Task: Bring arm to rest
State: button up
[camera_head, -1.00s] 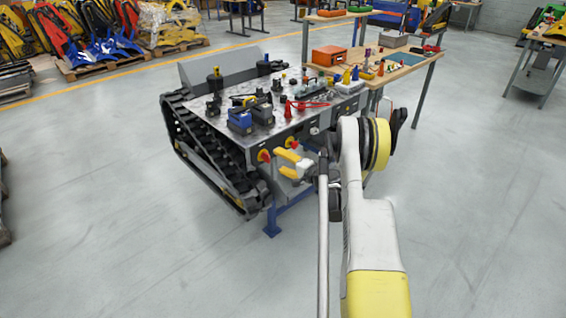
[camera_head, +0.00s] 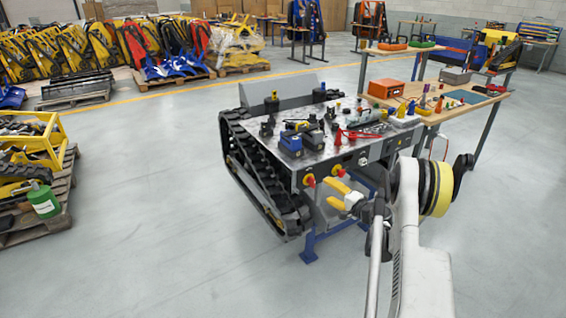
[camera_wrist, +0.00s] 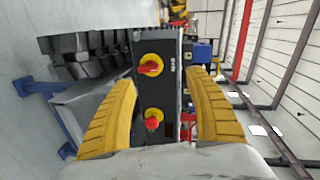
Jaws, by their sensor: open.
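My gripper (camera_head: 341,194) has yellow fingers and is at the front end of the tracked carrier (camera_head: 318,158), close to its control panel. In the wrist view my gripper (camera_wrist: 162,115) is open, with its two yellow fingers apart and nothing between them. Beyond the fingers is the dark panel (camera_wrist: 171,97) with two red knobs on yellow discs, an upper one (camera_wrist: 150,66) and a lower one (camera_wrist: 153,120). My arm reaches up from the lower right.
The carrier's top holds blue-grey boxes (camera_head: 291,143) and red-handled tools. A wooden workbench (camera_head: 470,103) with small parts and an orange box (camera_head: 385,88) stands behind at right. The floor between is clear.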

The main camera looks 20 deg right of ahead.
jog(key=w+a+r+n+g+y, duration=0.1)
jog(key=a+r+n+g, duration=0.15)
jog(key=a+r, duration=0.85)
jog(key=s+a+r+n+g, duration=0.25)
jog(key=s+a+r, duration=0.2)
jog(key=a, duration=0.25)
jog(key=s+a+r+n+g, duration=0.1)
jog(key=s+a+r+n, duration=0.2)
jog(key=a+r, duration=0.3)
jog(key=s+a+r+n+g, duration=0.1)
jog(key=s+a+n, duration=0.1)
jog(key=s+a, duration=0.4)
jog(key=s+a+r+n+g, duration=0.15)
jog(key=s+a, duration=0.25)
jog(key=s, duration=0.5)
jog(key=s+a+f+n+h, duration=0.1)
jog(key=s+n, duration=0.1)
jog(key=s, duration=0.5)
jog(key=s+a+f+n+h, duration=0.1)
jog(key=s+f+h, duration=0.1)
jog(key=s, duration=0.5)
jog(key=shift+s+n, duration=0.3)
jog(key=shift+n, duration=0.05)
jog(key=shift+f, duration=0.1)
